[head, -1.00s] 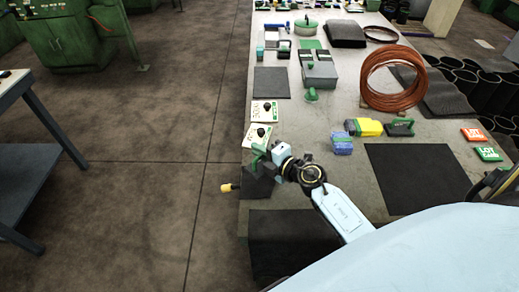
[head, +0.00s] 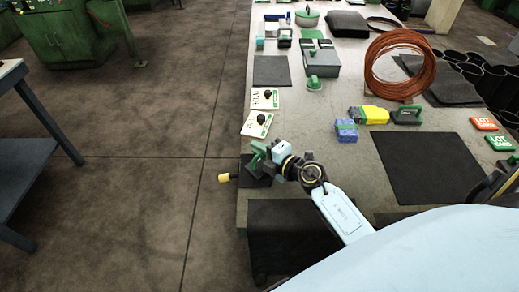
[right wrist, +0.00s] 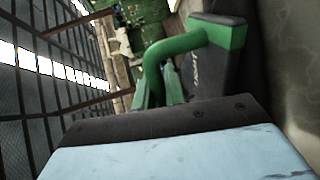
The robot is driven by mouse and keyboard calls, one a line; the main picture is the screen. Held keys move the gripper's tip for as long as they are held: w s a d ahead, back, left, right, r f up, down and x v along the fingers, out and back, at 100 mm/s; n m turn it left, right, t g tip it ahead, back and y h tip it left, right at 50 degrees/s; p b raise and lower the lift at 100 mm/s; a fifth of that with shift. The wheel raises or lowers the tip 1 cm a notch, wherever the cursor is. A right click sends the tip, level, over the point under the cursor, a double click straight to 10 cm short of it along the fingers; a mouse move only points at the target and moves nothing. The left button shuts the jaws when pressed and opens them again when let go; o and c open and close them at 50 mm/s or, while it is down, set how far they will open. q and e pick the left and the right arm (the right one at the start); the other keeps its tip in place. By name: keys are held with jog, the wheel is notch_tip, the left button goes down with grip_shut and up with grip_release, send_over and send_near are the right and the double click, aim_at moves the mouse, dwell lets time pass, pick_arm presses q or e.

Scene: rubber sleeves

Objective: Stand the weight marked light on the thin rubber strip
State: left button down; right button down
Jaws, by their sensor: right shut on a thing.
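My right gripper (head: 260,157) is shut on the green handle of a dark weight (head: 256,174) at the table's near left corner. In the right wrist view the weight (right wrist: 207,68) shows its green bar handle and part of some white lettering, which I cannot read for sure. Whether it touches the table is unclear. Another dark block with a green handle (head: 406,115) lies on the table beside a yellow block. I cannot tell which dark rubber piece is the thin strip. My left gripper is not in view.
Two white cards with black knobs (head: 265,98) (head: 257,124) lie along the left edge. A large dark mat (head: 425,165) lies at right, with a blue block (head: 346,130) left of it. A copper coil (head: 400,65) stands farther back. A yellow-ended thing (head: 224,178) juts past the left edge.

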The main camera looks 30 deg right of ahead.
jog(key=shift+f+b, duration=0.6)
jog(key=shift+f, duration=0.15)
jog(key=shift+f, duration=0.2)
jog(key=shift+s+a+f, duration=0.1)
jog(key=shift+f, duration=0.15)
dwell(0.3)
jog(key=c, duration=1.4)
grip_release()
jog(key=shift+o, duration=0.2)
jog(key=v, duration=1.3)
jog(key=shift+r+p, duration=0.2)
jog(key=shift+p, duration=0.15)
jog(key=shift+s+r, duration=0.1)
